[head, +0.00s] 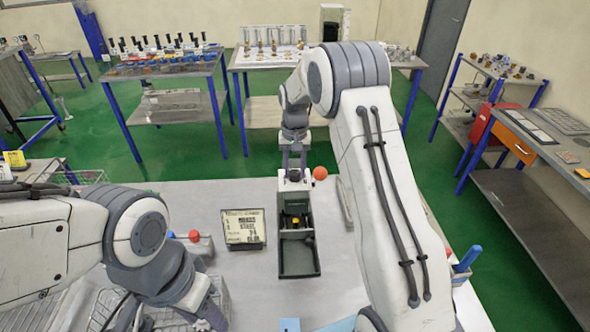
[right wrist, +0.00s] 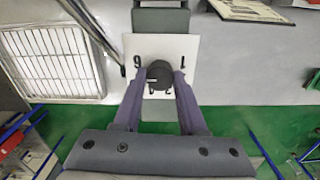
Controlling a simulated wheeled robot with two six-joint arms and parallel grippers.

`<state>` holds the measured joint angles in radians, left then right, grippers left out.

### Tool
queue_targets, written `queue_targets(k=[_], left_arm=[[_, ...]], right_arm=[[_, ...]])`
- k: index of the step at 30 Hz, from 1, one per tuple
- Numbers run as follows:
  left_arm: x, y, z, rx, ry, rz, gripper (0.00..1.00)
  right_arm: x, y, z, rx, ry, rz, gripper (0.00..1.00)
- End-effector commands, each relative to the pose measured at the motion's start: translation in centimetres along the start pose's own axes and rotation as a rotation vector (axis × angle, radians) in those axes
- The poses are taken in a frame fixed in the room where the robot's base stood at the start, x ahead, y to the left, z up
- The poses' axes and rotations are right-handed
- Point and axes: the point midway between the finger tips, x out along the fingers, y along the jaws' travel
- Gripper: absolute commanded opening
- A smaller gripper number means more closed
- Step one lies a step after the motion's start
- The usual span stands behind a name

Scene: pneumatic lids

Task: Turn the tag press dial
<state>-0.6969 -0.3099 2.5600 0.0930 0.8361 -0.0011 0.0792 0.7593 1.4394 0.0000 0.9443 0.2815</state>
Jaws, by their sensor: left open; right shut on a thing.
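The tag press (head: 296,222) stands on the light worktable, a dark device with a white top plate at its far end and an open dark tray at its near end. In the right wrist view its dial, a dark round knob (right wrist: 160,72), sits on the white numbered plate (right wrist: 183,47). My right gripper (right wrist: 159,78) is shut on the dial, one finger on each side. My left gripper (head: 206,322) is open at the bottom left, away from the press.
A sign board (head: 243,228) stands left of the press. An orange ball (head: 320,173) is right of the dial end. A box with a red button (head: 194,236) is farther left.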

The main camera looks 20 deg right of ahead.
Motion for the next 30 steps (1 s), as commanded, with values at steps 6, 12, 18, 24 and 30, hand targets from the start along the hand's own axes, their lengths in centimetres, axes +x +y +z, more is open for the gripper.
queue_targets(k=[6, 12, 18, 24, 30], left_arm=[[-0.01, 0.0, 0.0, 0.0, 0.0, 0.0, 0.5], [0.0, 0.0, 0.0, 0.0, 0.0, 0.0, 0.5], [0.0, 0.0, 0.0, 0.0, 0.0, 0.0, 0.5], [0.0, 0.0, 0.0, 0.0, 0.0, 0.0, 0.5], [0.0, 0.0, 0.0, 0.0, 0.0, 0.0, 0.5]], right_arm=[[-0.13, -0.01, -0.1, -0.16, 0.003, 0.0, 0.0], [-0.15, -0.04, -0.11, -0.267, 0.004, 0.0, 0.0], [-0.16, -0.06, -0.13, -0.325, 0.005, 0.0, 0.0], [-0.18, -0.07, -0.14, -0.343, 0.006, 0.0, 0.0], [-0.19, -0.08, -0.16, -0.344, 0.006, 0.0, 0.0]])
